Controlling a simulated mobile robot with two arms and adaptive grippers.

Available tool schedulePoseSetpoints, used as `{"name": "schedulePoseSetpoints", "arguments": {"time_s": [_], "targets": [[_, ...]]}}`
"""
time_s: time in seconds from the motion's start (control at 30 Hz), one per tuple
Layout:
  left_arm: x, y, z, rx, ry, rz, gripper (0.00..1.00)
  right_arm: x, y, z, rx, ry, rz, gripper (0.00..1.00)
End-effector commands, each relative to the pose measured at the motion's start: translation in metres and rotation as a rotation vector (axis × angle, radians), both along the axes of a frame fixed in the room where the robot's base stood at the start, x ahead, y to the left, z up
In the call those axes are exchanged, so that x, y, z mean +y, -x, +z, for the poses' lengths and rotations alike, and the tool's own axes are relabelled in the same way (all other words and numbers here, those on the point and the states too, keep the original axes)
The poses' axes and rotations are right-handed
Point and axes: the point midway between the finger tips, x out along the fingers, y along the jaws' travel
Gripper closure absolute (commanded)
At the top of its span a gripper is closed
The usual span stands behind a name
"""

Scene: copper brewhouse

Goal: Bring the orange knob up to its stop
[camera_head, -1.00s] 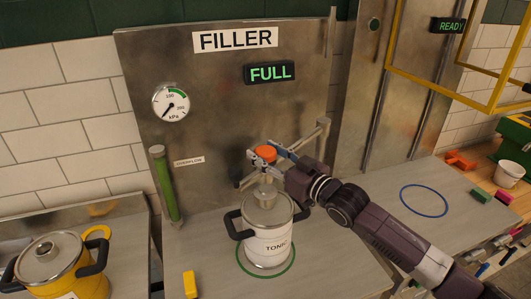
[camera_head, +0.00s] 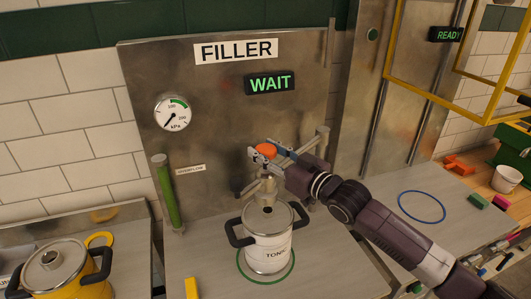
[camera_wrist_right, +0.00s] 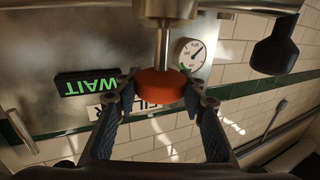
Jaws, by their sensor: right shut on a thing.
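The orange knob (camera_head: 266,150) sits at the top of the metal filler head (camera_head: 266,188) in front of the steel FILLER panel. My right gripper (camera_head: 262,156) comes in from the right and is shut on it. In the right wrist view the knob (camera_wrist_right: 160,86) is between the two fingers, with a metal stem running from it. The filler head is above the white TONIC pot (camera_head: 267,250), whose lid shows a dark opening. The pot stands upright within a green ring. The lit sign (camera_head: 269,83) reads WAIT. My left gripper is out of view.
A pressure gauge (camera_head: 172,113) and a green overflow tube (camera_head: 167,190) are on the left of the panel. A yellow pot (camera_head: 62,272) stands at lower left. A yellow block (camera_head: 191,288) lies near the front.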

Motion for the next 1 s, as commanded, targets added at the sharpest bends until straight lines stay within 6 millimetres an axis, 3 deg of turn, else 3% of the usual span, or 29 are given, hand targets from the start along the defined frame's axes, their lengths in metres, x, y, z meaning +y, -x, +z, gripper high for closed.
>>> {"name": "schedulePoseSetpoints", "arguments": {"time_s": [0.17,0.2,0.33,0.73,1.0], "targets": [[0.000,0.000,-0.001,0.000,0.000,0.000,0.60,0.000,-0.001,0.008,-0.015,-0.010,0.001,1.00],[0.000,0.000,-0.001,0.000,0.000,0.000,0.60,0.000,-0.001,0.008,-0.015,-0.010,0.001,0.58],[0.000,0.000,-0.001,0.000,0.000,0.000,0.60,0.000,-0.001,0.007,-0.013,-0.008,0.001,0.44],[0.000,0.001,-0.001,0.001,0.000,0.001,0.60,-0.006,0.006,0.003,-0.007,-0.005,0.001,0.44],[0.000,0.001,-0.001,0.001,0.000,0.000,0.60,-0.039,0.045,0.002,-0.007,-0.004,0.000,0.44]]}}
